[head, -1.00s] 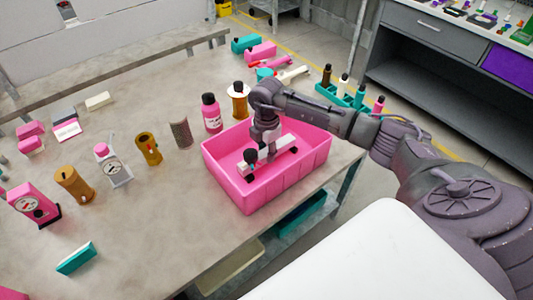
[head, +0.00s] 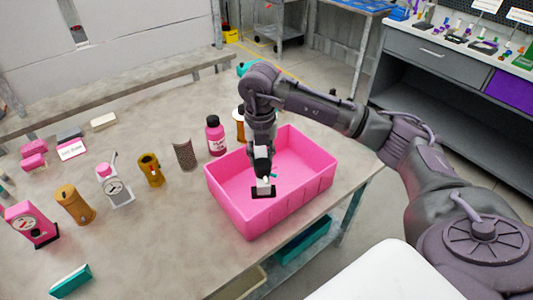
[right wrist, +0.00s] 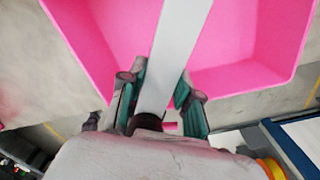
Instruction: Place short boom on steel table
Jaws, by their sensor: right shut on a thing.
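My right gripper (head: 262,158) is over the pink bin (head: 295,207) and shut on the short boom (head: 264,186), a white bar with a black end. In the right wrist view the white bar (right wrist: 178,45) runs between the teal fingers of the gripper (right wrist: 160,95), with the pink bin behind it. In the head view the boom is seen nearly end-on; whether it touches the bin floor I cannot tell. The bin stands on the grey steel table (head: 140,243), near its right edge. My left gripper is not in view.
A pink bottle (head: 215,136), a dark mesh cylinder (head: 184,155), a brass cylinder (head: 150,169) and a white gauge unit (head: 114,186) stand left of the bin. A teal block (head: 70,281) lies at the front left. The tabletop between them and the bin's front is clear.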

